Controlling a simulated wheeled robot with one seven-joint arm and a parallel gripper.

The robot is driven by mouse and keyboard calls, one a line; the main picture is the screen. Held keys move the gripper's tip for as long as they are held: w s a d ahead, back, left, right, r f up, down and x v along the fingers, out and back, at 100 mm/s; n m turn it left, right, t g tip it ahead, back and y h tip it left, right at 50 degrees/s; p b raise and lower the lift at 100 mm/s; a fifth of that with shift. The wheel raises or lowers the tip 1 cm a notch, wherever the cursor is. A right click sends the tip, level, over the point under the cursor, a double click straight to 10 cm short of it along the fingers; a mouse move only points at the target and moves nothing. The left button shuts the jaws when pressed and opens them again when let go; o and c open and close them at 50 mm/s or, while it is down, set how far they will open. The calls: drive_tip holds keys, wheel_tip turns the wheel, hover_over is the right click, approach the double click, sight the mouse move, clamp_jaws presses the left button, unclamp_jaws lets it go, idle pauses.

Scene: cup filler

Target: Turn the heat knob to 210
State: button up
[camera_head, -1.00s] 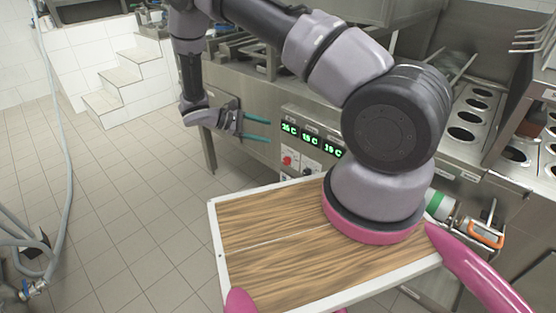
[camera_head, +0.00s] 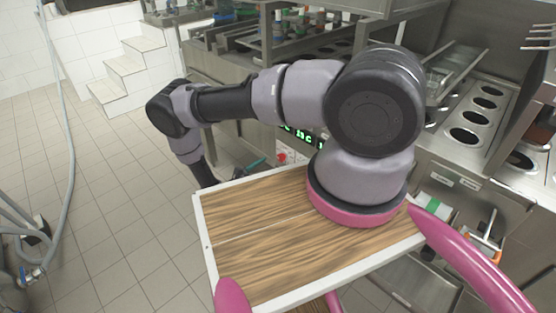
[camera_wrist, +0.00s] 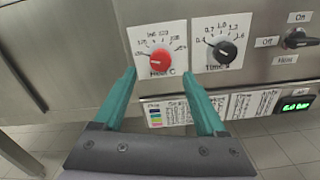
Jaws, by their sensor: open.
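The red heat knob (camera_wrist: 159,58) sits on a white dial plate marked "Heat C" on a steel panel. The exact setting of its pointer is too small to read. It also shows small in the head view (camera_head: 283,157). My gripper (camera_wrist: 158,73) is open, with its two teal fingers spread on either side below the knob. The fingertips point at the dial plate and nothing is between them. I cannot tell whether they touch the panel. In the head view my gripper (camera_head: 256,163) is partly hidden behind the wooden board.
A black timer knob (camera_wrist: 222,50) is close right of the heat knob. A black switch (camera_wrist: 297,39) is farther right. A green display (camera_wrist: 296,106) and a label sheet (camera_wrist: 167,112) are lower. A wooden board (camera_head: 250,255) is in front of the machine in the head view.

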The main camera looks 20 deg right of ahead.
sight(279, 159)
drive_tip(key=x, duration=0.6)
drive_tip(key=shift+w+d, duration=0.1)
drive_tip(key=shift+d, duration=0.25)
clamp_jaws()
